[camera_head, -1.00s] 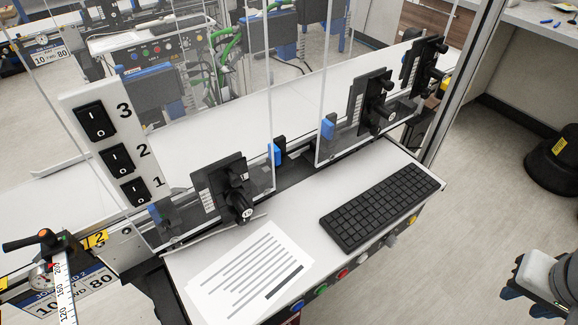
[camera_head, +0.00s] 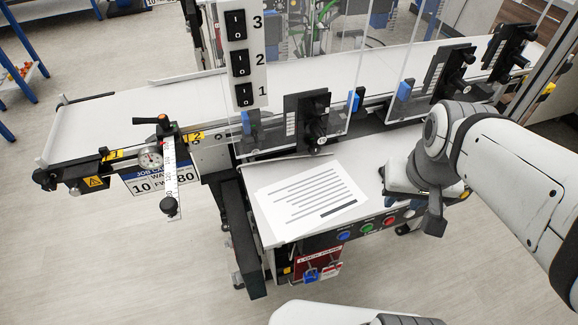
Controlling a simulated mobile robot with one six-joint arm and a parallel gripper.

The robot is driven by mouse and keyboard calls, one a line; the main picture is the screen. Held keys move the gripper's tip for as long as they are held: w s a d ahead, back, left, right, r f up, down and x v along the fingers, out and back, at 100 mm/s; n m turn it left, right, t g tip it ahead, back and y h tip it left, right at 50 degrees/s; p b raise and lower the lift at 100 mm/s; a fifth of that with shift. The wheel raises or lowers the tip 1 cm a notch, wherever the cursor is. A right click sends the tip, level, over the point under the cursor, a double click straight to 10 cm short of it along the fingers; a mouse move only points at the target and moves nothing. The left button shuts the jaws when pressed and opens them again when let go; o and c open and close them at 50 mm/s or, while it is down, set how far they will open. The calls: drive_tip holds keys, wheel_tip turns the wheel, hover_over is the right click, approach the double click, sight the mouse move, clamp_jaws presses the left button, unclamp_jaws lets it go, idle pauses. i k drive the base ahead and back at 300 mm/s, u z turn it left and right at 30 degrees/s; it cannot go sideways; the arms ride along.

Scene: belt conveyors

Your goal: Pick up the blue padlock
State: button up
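A small blue padlock (camera_head: 311,275) hangs at the lower front of a red lock board (camera_head: 318,255) under the conveyor's control desk. The fingers are not clear enough to tell open from shut. I see nothing held.
A white desk with a printed sheet (camera_head: 312,198) and coloured buttons (camera_head: 367,228) stands above the lock board. A switch panel (camera_head: 241,60) and clear guards rise behind it. A dial gauge (camera_head: 150,157) sticks out at left. The floor in front is free.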

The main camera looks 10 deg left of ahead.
sight(308, 277)
drive_tip(key=u, duration=1.05)
